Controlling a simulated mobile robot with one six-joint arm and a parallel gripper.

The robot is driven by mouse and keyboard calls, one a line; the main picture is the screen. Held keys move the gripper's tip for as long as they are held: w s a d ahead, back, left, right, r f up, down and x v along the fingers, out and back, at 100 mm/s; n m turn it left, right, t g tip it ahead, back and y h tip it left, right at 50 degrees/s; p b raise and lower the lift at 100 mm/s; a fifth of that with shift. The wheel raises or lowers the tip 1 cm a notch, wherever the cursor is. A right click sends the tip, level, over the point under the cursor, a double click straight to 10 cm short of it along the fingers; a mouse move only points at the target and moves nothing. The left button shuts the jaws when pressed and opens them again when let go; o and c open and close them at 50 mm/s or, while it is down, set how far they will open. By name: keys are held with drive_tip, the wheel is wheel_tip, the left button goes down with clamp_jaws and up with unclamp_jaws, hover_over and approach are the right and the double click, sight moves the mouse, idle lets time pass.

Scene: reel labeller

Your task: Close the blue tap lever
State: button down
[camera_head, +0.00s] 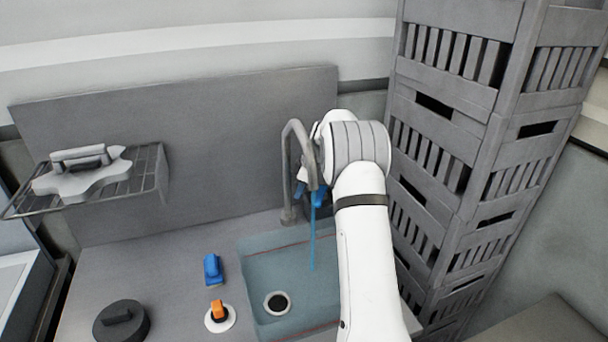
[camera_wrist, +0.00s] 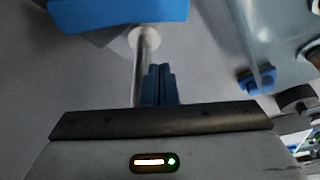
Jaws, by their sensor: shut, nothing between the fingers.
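The grey tap (camera_head: 290,160) arches over the sink, and a thin blue stream (camera_head: 312,245) runs down from it into the basin. A large blue piece, seemingly the tap lever (camera_wrist: 120,12), crosses the top of the wrist view, beyond my fingers and apart from them in the picture. My gripper (camera_wrist: 159,70) has narrow blue fingers pressed together, empty, beside a metal rod (camera_wrist: 140,75). In the head view my white wrist is right beside the tap and hides most of the lever and fingers. I cannot tell the lever's angle.
The sink basin (camera_head: 262,317) has a drain. A blue-handled brush (camera_head: 212,270), an orange-handled item (camera_head: 218,312) and a dark round weight (camera_head: 121,322) lie on the counter to its left. A wire rack (camera_head: 150,175) hangs at left. Stacked grey crates (camera_head: 455,130) stand close on the right.

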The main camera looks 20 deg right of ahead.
sight(320, 196)
drive_tip(key=d, duration=0.1)
drive_tip(key=s+d+p, duration=0.1)
drive_tip(key=s+d, duration=0.1)
drive_tip(key=shift+f, duration=0.3)
drive_tip(key=shift+s, duration=0.1)
drive_tip(key=shift+a, duration=0.15)
